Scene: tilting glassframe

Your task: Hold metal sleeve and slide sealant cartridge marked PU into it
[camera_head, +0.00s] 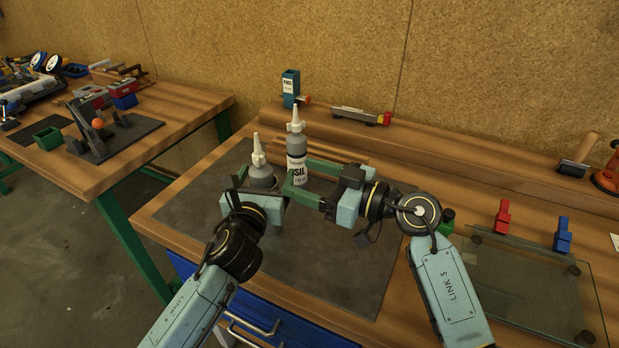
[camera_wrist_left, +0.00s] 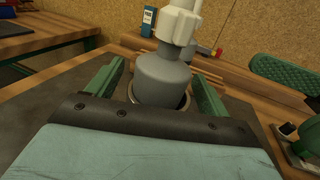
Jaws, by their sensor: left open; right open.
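A grey cartridge (camera_head: 262,178) with a pale nozzle stands upright at the left; its label is hidden. In the left wrist view this cartridge (camera_wrist_left: 163,78) has a thin metallic rim around its lower part; I cannot tell whether that is the metal sleeve. My left gripper (camera_head: 258,186) is open, its fingers on either side with gaps. A second cartridge (camera_head: 297,146), its label reading "SIL", stands upright just right and behind. My right gripper (camera_head: 299,171) is open with its fingers around the lower part of the SIL cartridge. No PU marking is readable.
A blue holder (camera_head: 291,88) and a metal bar tool (camera_head: 357,115) sit on the rear ledge. A glass pane (camera_head: 520,285) with red and blue clamps lies at right. The dark mat (camera_head: 330,270) is clear in front. Another bench stands left.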

